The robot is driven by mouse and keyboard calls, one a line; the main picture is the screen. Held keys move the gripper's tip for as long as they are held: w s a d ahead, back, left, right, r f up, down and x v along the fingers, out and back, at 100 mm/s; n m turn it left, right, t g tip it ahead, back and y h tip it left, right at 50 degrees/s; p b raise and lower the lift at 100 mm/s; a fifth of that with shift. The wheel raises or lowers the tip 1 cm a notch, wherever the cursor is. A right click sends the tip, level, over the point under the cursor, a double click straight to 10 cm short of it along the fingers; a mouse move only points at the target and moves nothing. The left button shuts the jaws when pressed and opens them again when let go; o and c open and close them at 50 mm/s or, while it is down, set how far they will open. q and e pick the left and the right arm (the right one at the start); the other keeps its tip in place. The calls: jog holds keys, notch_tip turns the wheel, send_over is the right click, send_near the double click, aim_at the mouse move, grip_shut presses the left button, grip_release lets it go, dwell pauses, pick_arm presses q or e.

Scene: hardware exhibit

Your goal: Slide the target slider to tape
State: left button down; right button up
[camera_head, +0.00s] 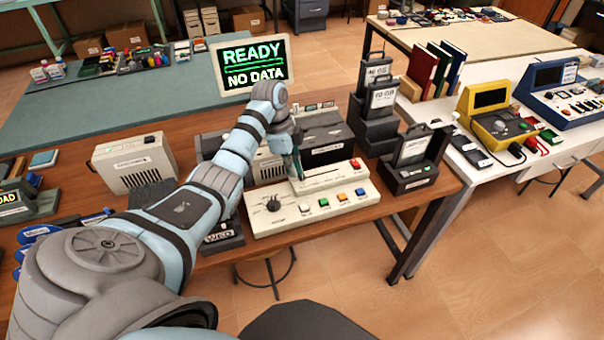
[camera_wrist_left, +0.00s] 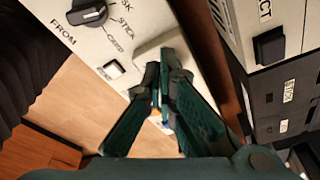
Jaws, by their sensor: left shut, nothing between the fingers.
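The white control panel (camera_head: 262,217) lies on the wooden bench, with a black rotary knob (camera_head: 273,204) on its left. The knob also shows in the left wrist view (camera_wrist_left: 88,12), with printed words around it, including FROM. A raised white block (camera_head: 330,178) with a dark reddish slot runs along the panel's back. My left gripper (camera_head: 297,174) is at the left end of this block; its shut fingers (camera_wrist_left: 162,72) hold nothing. I cannot make out the slider's handle or the tape mark; the fingers cover part of the block. My right gripper is not in view.
Several coloured buttons (camera_head: 342,196) line the panel's front. A black cartridge unit (camera_head: 408,172) stands to its right, a beige box (camera_head: 133,162) to its left. A grey-and-black device stands close behind. The screen (camera_head: 251,65) reads READY, NO DATA.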

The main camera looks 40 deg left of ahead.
aim_at(307, 179)
pick_arm(q)
jog(key=shift+f, duration=0.5)
jog(key=shift+w+d+b, duration=0.5)
jog(key=shift+w+b, duration=0.1)
jog(key=shift+w, duration=0.05)
jog(key=shift+w+d+b, duration=0.45)
jog(key=shift+w+b, duration=0.15)
jog(key=shift+w, duration=0.05)
dwell(0.4)
jog(key=shift+s+a+p, duration=0.2)
jog(key=shift+p, duration=0.4)
notch_tip(307, 179, up, 8)
jog(key=p, duration=0.7)
jog(key=shift+f+p, duration=0.25)
jog(key=shift+p, duration=0.15)
jog(key=shift+f, duration=0.2)
